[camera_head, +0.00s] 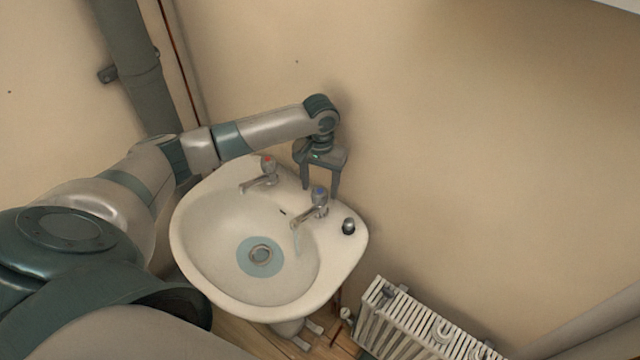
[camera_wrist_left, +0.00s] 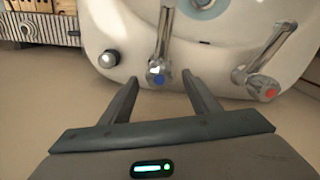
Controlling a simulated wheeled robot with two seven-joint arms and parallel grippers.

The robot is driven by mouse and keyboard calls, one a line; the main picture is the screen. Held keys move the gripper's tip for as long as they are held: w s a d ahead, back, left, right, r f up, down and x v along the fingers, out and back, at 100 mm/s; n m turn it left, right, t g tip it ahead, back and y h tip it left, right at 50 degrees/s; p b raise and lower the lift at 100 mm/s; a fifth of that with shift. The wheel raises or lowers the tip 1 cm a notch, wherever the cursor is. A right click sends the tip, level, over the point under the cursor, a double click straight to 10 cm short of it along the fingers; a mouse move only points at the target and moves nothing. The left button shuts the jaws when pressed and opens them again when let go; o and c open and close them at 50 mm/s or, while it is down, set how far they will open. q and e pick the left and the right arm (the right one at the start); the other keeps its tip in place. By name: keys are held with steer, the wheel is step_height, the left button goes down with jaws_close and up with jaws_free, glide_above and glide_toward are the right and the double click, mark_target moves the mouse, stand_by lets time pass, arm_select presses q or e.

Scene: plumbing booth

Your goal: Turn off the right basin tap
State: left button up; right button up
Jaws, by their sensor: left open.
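The right basin tap (camera_head: 318,197) is chrome with a blue-marked knob, on the back rim of the white basin (camera_head: 190,245). A thin pale stream appears to fall from its spout, and a bluish patch of water surrounds the drain. My left gripper (camera_head: 320,191) points down at this tap from the wall side, open and empty, with a finger to each side of the knob in the picture. In the left wrist view the blue-marked knob (camera_wrist_left: 158,77) lies between the fingertips (camera_wrist_left: 160,82), slightly beyond them; contact cannot be told. My right gripper is out of view.
The other tap (camera_head: 265,172), red-marked, stands to the left on the rim, close to my left forearm. A round dark-and-chrome fitting (camera_head: 348,226) sits on the right rim. A white radiator (camera_head: 420,325) is at lower right. The wall is close behind the gripper.

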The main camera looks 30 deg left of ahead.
arm_select(q)
steer(key=shift+f, duration=0.5)
steer(key=c, duration=1.1)
steer(key=shift+o, duration=0.2)
